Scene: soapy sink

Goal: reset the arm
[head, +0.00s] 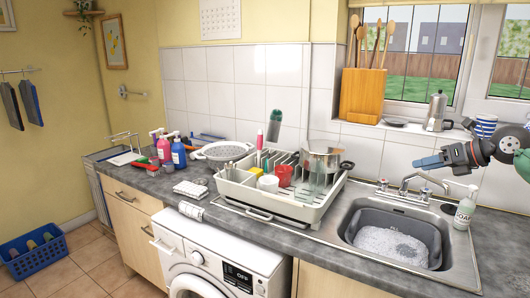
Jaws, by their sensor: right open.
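My right arm (505,147) comes in from the right edge, above the sink's right end. My right gripper (432,162) is at its tip, with blue-grey fingers pointing left, in front of the tiled wall and window sill. It is open, and nothing shows between the fingers. It is above and behind the taps (402,190) in the picture, apart from them. My left gripper is not in view.
The sink (458,272) holds a dark basin (357,232) of suds. A soap bottle (465,209) stands at its right corner, below my arm. A full dish rack (312,215) stands to the left. A moka pot (436,110) and striped cups (485,126) are on the sill.

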